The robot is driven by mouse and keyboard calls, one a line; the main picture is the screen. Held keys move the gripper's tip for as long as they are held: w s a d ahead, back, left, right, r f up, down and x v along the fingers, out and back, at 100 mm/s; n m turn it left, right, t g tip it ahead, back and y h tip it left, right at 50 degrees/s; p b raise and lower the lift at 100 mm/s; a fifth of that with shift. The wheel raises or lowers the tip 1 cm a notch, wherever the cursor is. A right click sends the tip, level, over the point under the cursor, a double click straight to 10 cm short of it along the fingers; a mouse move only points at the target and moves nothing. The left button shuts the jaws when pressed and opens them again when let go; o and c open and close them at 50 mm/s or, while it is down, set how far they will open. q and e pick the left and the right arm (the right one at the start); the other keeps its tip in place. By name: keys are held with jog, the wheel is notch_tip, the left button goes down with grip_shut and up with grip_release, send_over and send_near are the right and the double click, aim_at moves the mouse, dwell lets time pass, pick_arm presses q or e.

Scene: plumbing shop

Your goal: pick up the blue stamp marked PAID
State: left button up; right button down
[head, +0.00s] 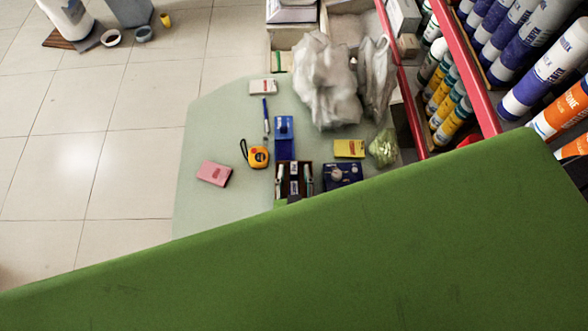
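I make out no fingers of either gripper. A large green surface very close to the camera fills the lower part of the view and hides the near side of the table.
A yellow tape measure (258,157), a pink booklet (214,173), a dark blue box (343,174), a yellow box (349,148) and clear plastic bags (325,80) are on the table. A red-edged shelf (402,85) with tubes stands at right. Tiled floor (120,115) is open at left.

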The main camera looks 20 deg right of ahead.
pick_arm(q)
grip_shut()
jog(key=shift+r, duration=0.1)
